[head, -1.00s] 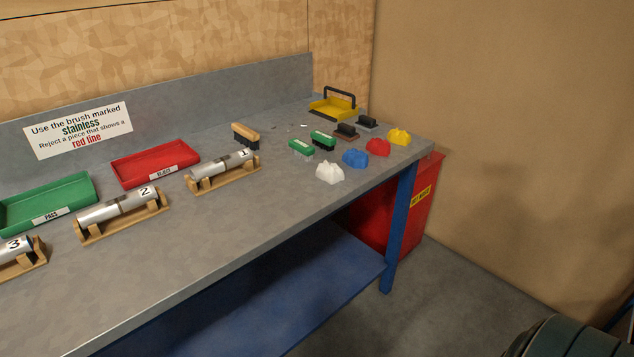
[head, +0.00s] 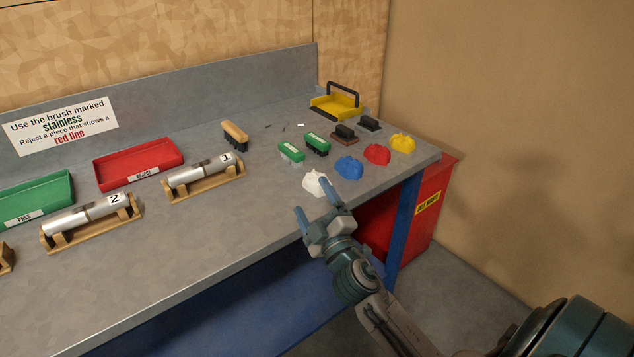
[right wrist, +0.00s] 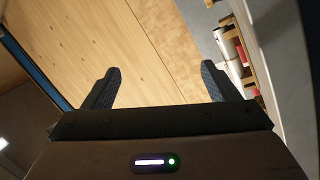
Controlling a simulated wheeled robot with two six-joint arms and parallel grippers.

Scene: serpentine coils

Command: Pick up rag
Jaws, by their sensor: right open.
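Several crumpled rags lie near the right end of the grey bench. They are a white rag (head: 315,183), a blue rag (head: 349,167), a red rag (head: 377,154) and a yellow rag (head: 402,143). My right gripper (head: 315,213) is open and empty at the bench's front edge, just in front of the white rag in the head view. Whether it touches the rag I cannot tell. In the right wrist view the open fingers (right wrist: 160,88) have nothing between them, and no rag shows there. My left gripper is not in view.
Two green-topped brushes (head: 291,152), a wooden brush (head: 235,135), dark-handled blocks (head: 345,135) and a yellow tray (head: 336,106) lie behind the rags. Numbered metal cylinders (head: 200,172) rest on wooden cradles at left. A red bin (head: 432,205) stands beyond the bench's right end.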

